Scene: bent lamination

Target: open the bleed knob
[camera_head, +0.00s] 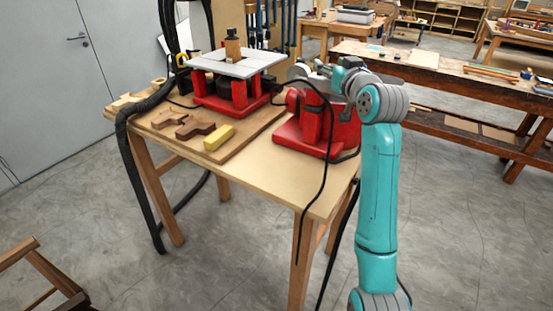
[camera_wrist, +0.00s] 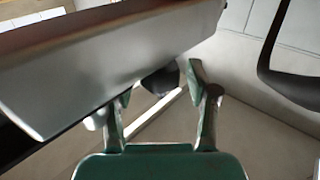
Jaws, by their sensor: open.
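A small dark rounded piece (camera_wrist: 160,78) shows between my fingertips in the wrist view, below the edge of a large grey body; it may be the bleed knob, but I cannot tell for sure. My gripper (camera_wrist: 160,88) is open, one finger on each side of this piece, and I cannot see contact. In the head view my gripper (camera_head: 329,72) is over the red machine (camera_head: 310,130) at the right end of the workbench. No knob can be made out there, as my arm and gripper hide part of the machine.
The wooden workbench (camera_head: 275,185) also bears a grey-topped red stand (camera_head: 222,100), wooden pieces (camera_head: 195,128) and a yellow block (camera_head: 218,137). A black cable (camera_head: 322,185) hangs over its front edge. A thick black hose (camera_head: 125,160) runs down at left. A long bench (camera_head: 440,80) stands behind.

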